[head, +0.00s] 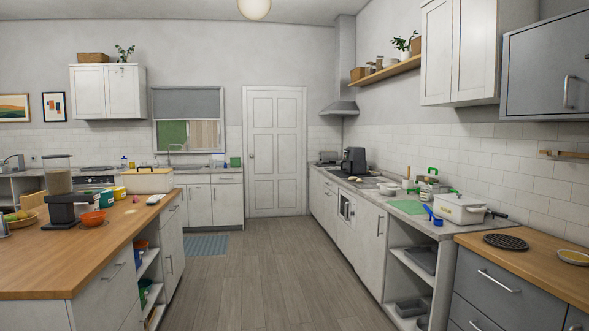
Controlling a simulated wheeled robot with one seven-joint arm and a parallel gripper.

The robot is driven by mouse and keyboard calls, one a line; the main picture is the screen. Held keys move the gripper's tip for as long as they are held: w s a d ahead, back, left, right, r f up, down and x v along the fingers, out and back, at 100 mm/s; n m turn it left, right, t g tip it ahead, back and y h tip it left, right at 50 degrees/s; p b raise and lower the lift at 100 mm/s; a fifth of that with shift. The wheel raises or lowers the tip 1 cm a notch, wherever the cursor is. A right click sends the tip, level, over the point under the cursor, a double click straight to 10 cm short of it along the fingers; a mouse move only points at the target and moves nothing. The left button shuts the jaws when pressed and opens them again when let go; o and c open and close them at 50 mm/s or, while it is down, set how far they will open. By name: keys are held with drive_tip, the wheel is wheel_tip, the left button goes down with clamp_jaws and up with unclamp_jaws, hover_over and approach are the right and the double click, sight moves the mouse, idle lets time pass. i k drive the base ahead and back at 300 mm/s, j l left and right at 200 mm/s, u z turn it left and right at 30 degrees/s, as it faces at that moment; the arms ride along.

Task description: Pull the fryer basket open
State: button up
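A black boxy appliance (354,161) stands upright on the right-hand counter, toward the far end. It looks like the fryer, but it is small in the picture. Its basket and handle cannot be made out, so I cannot tell whether the basket is open or shut. My gripper is not in view.
The right counter (372,194) also holds a white lidded pot (459,209), a blue scoop (432,215) and a green mat (408,207). A wooden-topped island (100,250) stands on the left. The wood floor (262,275) between them is clear. A white door (274,150) is at the back.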

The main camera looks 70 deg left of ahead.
sight(351, 166)
drive_tip(key=u, duration=1.9)
drive_tip(key=i, duration=9.4)
